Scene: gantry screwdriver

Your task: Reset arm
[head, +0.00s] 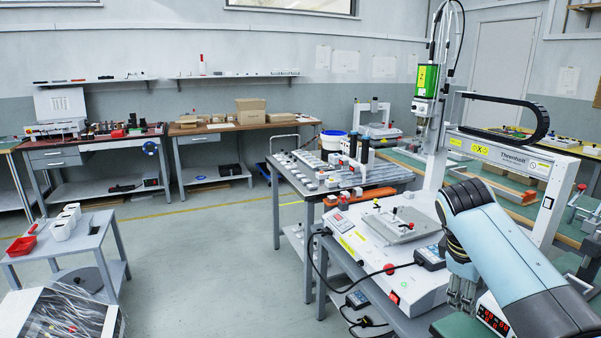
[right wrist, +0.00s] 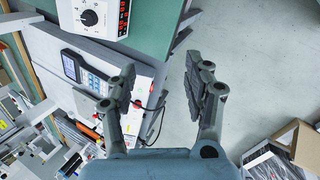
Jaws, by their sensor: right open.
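My right arm comes in from the lower right of the head view, with a pale blue and black wrist. Its gripper (head: 461,296) points down beside the front right of the white screwdriver machine base (head: 425,288). In the right wrist view the two dark fingers of this gripper (right wrist: 161,80) stand apart with nothing between them. Bench edge and grey floor show behind the gap. My left gripper is in neither view.
A handheld keypad (head: 430,257) lies on the machine near my right gripper; it also shows in the right wrist view (right wrist: 84,69). A white dial box (right wrist: 92,18) sits on the green mat. A side table (head: 88,243) stands at left. The floor between is clear.

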